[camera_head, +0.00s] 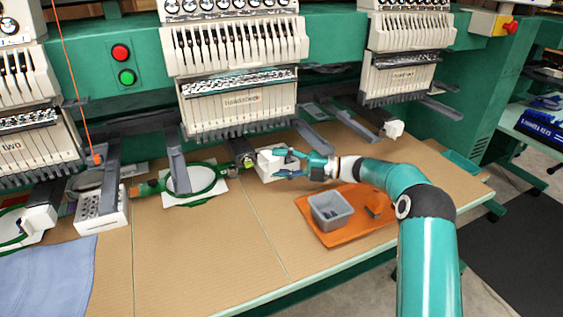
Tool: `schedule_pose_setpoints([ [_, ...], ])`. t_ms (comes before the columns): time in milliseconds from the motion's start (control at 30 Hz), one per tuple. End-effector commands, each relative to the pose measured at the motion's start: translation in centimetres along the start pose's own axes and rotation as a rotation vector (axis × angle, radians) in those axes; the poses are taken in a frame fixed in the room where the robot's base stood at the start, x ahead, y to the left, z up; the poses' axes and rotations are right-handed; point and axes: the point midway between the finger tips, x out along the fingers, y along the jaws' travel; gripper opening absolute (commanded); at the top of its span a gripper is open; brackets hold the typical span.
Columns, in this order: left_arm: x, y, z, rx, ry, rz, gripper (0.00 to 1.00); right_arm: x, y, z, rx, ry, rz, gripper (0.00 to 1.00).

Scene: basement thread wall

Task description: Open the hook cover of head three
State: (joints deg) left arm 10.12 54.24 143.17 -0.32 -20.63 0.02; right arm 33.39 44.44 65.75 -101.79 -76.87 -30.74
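The middle embroidery head (240,100) stands right of the head marked "TWO"; its own label is too small to read surely. Below it, a white box-shaped arm end (268,166) sticks out over the table, and I take it to hold the hook cover. My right gripper (288,163) is at its right front side, fingers pointing left, one above the other with a gap between them. I cannot tell whether a finger touches the box. The gripper hides part of the box, and no cover edge is clear. My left gripper is not in view.
A green hoop (212,190) lies left of the white box. A white block with holes (103,222) and blue cloth (50,277) are at left. The front middle table is clear.

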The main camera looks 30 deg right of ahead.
Motion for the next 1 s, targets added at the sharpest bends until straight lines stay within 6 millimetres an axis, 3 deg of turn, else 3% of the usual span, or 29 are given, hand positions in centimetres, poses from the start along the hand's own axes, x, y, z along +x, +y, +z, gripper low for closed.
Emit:
schedule_pose_setpoints([
  [567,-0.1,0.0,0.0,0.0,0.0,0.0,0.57,-0.8,0.2,0.1,-0.002,-0.004,0.002,0.54],
  [767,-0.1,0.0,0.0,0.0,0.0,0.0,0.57,-3.8,0.1,0.1,-0.002,-0.007,0.001,0.54],
  [1000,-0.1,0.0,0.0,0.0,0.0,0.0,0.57,-8.7,0.0,0.1,-0.002,-0.007,0.0,0.54],
])
